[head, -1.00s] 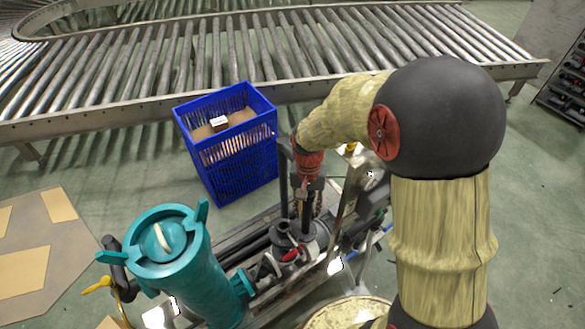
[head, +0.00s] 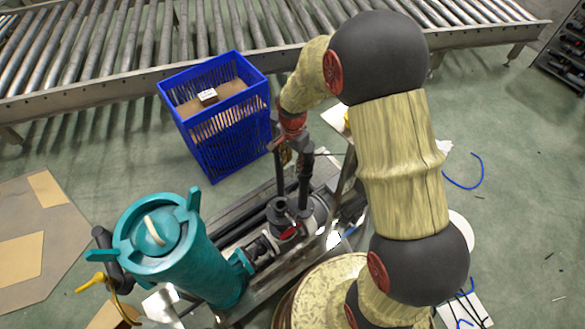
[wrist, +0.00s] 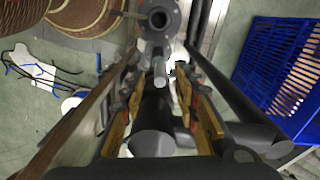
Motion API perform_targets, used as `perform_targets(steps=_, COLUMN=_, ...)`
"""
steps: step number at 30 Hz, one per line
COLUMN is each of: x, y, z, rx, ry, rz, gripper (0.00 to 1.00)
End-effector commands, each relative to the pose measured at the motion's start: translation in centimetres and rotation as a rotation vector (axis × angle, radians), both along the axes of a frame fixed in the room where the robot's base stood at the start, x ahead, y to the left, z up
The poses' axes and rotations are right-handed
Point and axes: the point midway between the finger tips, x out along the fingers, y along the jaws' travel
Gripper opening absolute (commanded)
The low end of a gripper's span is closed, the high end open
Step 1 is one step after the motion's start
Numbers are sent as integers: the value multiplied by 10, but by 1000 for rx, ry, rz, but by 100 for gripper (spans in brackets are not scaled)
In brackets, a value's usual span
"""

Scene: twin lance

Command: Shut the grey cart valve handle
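The grey cart valve handle seems to be the light grey lever (wrist: 158,68) on the dark pipework, ahead of my fingertips in the wrist view. I cannot make it out clearly in the head view. My gripper (wrist: 158,82) has its two yellow-padded fingers apart, one on each side of the lever and a dark pipe (wrist: 154,112). I cannot tell whether either finger touches it. In the head view my gripper (head: 287,153) points down by the upright pipes of the cart (head: 240,285), partly hidden by my arm.
A red handle (head: 288,234) sits on the cart's pipework. A teal canister (head: 190,265) stands at the left. A blue crate (head: 222,135) stands behind, close to the pipes. A roller conveyor (head: 140,70) runs across the back. Blue cables (head: 465,180) lie on the floor at the right.

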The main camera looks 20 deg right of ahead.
Motion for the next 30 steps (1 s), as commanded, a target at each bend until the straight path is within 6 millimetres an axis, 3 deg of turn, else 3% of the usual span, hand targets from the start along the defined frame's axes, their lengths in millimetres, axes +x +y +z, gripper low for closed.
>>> perform_targets(steps=7, x=0, y=0, z=-30, rx=0, ry=0, rz=1, gripper=31)
perform_targets(steps=18, x=0, y=0, z=-35, rx=0, ry=-1, rz=1, gripper=31)
perform_targets(steps=30, x=0, y=0, z=-35, rx=0, ry=0, rz=1, gripper=8)
